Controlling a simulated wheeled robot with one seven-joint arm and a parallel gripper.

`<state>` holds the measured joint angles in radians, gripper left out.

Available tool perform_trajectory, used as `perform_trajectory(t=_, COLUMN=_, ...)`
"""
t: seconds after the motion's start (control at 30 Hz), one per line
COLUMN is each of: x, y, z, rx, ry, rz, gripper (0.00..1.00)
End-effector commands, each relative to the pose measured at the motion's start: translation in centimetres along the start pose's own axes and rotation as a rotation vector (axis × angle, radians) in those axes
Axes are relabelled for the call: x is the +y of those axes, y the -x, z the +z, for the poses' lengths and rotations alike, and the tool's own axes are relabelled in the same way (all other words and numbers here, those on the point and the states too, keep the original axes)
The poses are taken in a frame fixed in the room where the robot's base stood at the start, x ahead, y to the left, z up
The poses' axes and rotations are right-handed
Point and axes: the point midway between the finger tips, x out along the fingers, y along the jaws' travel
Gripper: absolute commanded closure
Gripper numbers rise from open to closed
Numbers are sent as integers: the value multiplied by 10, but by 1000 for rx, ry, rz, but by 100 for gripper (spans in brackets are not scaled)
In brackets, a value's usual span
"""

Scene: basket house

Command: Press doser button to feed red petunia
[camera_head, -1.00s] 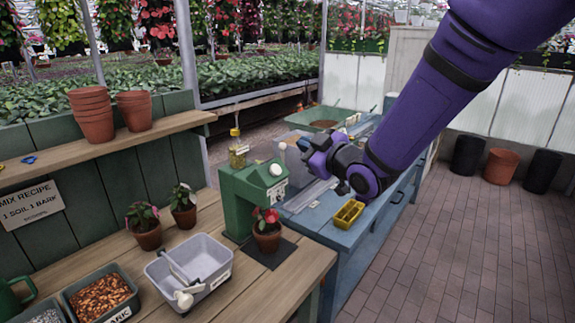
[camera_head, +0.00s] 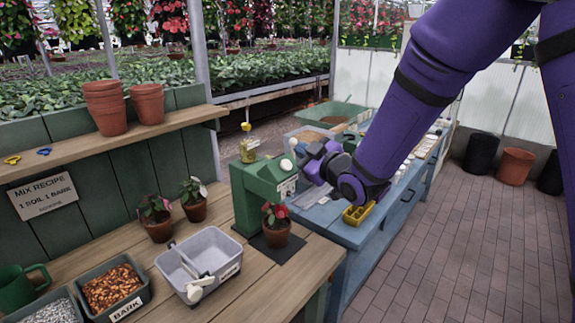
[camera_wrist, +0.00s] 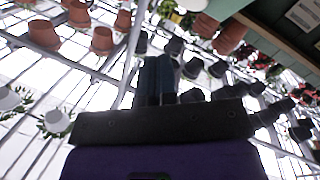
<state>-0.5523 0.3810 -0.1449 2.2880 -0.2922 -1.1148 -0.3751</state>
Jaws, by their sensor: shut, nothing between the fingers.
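The green doser (camera_head: 250,200) stands at the right end of the wooden bench. A pale round button (camera_head: 286,165) shows on its upper front, with a label below it. The red petunia (camera_head: 270,211) stands upright in a terracotta pot (camera_head: 277,235) on a dark mat under the doser's head. My gripper (camera_head: 300,166) is just right of the doser's head, close to the button; whether it touches cannot be told. Its fingertips are partly hidden in the head view. In the wrist view the dark fingers (camera_wrist: 157,78) are together and empty, pointing up toward the greenhouse roof.
A grey bin (camera_head: 203,262) with a scoop, two potted plants (camera_head: 157,222) and a bark tray (camera_head: 115,295) stand left of the doser. A blue table (camera_head: 365,228) with a yellow tray (camera_head: 358,214) lies under my arm.

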Motion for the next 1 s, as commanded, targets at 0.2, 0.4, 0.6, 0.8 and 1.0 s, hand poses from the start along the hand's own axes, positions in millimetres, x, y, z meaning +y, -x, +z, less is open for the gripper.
perform_trajectory(t=0.2, x=-12, y=-16, z=12, rx=0, ry=1, rz=-1, gripper=100)
perform_trajectory(t=0.4, x=-17, y=-23, z=16, rx=1, ry=1, rz=0, gripper=100)
perform_trajectory(t=0.6, x=-17, y=-24, z=17, rx=1, ry=1, rz=0, gripper=100)
perform_trajectory(t=0.8, x=-17, y=-24, z=17, rx=0, ry=1, rz=0, gripper=100)
perform_trajectory(t=1.0, x=-17, y=-24, z=17, rx=0, ry=1, rz=-1, gripper=100)
